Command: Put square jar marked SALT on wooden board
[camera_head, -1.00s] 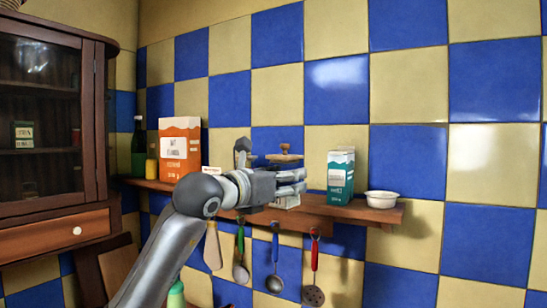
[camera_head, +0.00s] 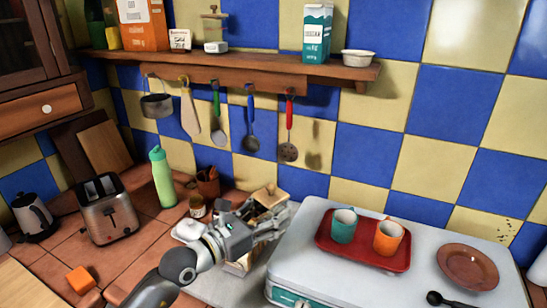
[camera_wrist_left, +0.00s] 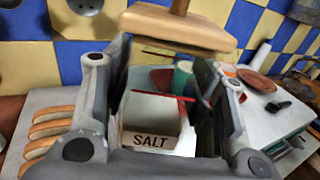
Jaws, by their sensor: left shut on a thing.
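The square jar marked SALT (camera_wrist_left: 150,141) is between the fingers of my left gripper (camera_head: 272,224), which is shut on it. It has pale walls and a wooden knobbed lid (camera_wrist_left: 178,27); the lid also shows in the head view (camera_head: 270,197). The gripper hides much of the jar there. It is held left of the white appliance. A light wooden surface (camera_head: 14,286), perhaps the board, is cut off at the lower left. Another wooden board (camera_head: 105,150) leans against the wall at the left. My right gripper is not in view.
A toaster (camera_head: 108,208), a kettle (camera_head: 34,218), a green bottle (camera_head: 162,178) and an orange block (camera_head: 80,280) stand on the tiled counter. A red tray (camera_head: 365,258) with two mugs and a brown plate (camera_head: 468,267) sit on the white appliance (camera_head: 300,250). Utensils hang below the shelf (camera_head: 180,60).

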